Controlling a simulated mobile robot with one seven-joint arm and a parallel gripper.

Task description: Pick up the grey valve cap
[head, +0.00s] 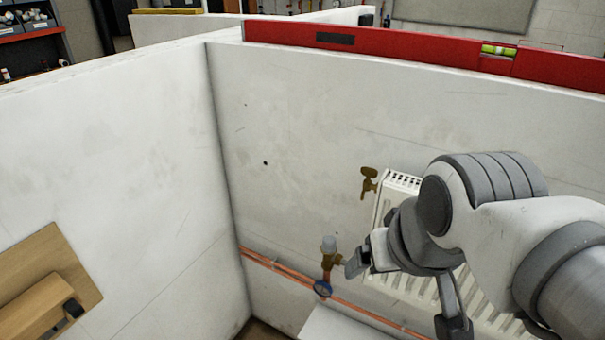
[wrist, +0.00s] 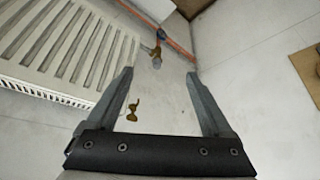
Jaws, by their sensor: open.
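The grey valve cap (head: 329,243) sits on top of a brass valve (head: 331,260) at the lower left of the radiator, in front of the bay wall. The cap also shows in the wrist view (wrist: 157,63), small and pale, beyond the fingertips and between their lines. My gripper (wrist: 159,73) is open and nothing is between its fingers. In the head view my wrist is to the right of the cap, with a clear gap seen between the cap and the nearest dark gripper part.
The white radiator (head: 402,182) stands behind my arm, with another brass fitting (head: 369,182) at its upper left corner. A blue-rimmed round part (head: 322,288) and copper pipes (head: 275,263) lie below the cap. A red spirit level (head: 400,47) rests along the wall top.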

